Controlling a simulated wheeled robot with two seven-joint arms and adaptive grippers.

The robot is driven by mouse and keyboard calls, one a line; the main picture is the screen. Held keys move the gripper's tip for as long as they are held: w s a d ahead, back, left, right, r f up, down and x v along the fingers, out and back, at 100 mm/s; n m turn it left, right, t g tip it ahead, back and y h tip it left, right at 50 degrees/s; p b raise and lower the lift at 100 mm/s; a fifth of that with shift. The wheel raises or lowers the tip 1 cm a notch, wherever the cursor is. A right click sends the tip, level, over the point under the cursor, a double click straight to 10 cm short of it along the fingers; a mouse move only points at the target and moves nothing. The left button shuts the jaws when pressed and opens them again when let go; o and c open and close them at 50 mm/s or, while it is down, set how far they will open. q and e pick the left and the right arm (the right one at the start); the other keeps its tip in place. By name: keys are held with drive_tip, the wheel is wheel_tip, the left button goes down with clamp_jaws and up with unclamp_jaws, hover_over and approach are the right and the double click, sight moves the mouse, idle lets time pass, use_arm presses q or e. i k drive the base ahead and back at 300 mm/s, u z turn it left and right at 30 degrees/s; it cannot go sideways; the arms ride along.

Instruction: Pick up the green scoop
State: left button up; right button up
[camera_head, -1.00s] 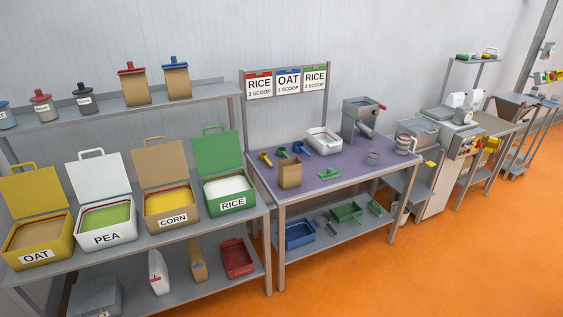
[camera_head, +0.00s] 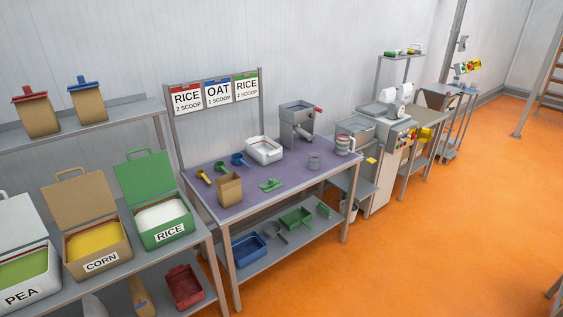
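A row of small scoops lies on the purple-topped table (camera_head: 235,203): a yellow scoop (camera_head: 203,177) on the left, a green scoop (camera_head: 221,167) in the middle and a blue scoop (camera_head: 239,160) on the right. They are small in the head view, so their exact outlines are hard to tell. A separate flat green item (camera_head: 271,185) lies nearer the table's front edge; I cannot tell exactly what it is. Neither of my grippers shows in the head view.
A brown paper bag (camera_head: 229,189) stands in front of the scoops. A white tub (camera_head: 264,150) and a grey machine (camera_head: 298,125) stand farther right. The rice bin (camera_head: 163,233) and corn bin (camera_head: 98,262) are on the left shelf. Orange floor (camera_head: 420,240) is open at right.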

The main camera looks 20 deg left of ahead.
sight(219, 167)
drive_tip(key=z, duration=0.4)
drive_tip(key=i, duration=1.25)
drive_tip(key=u, duration=0.5)
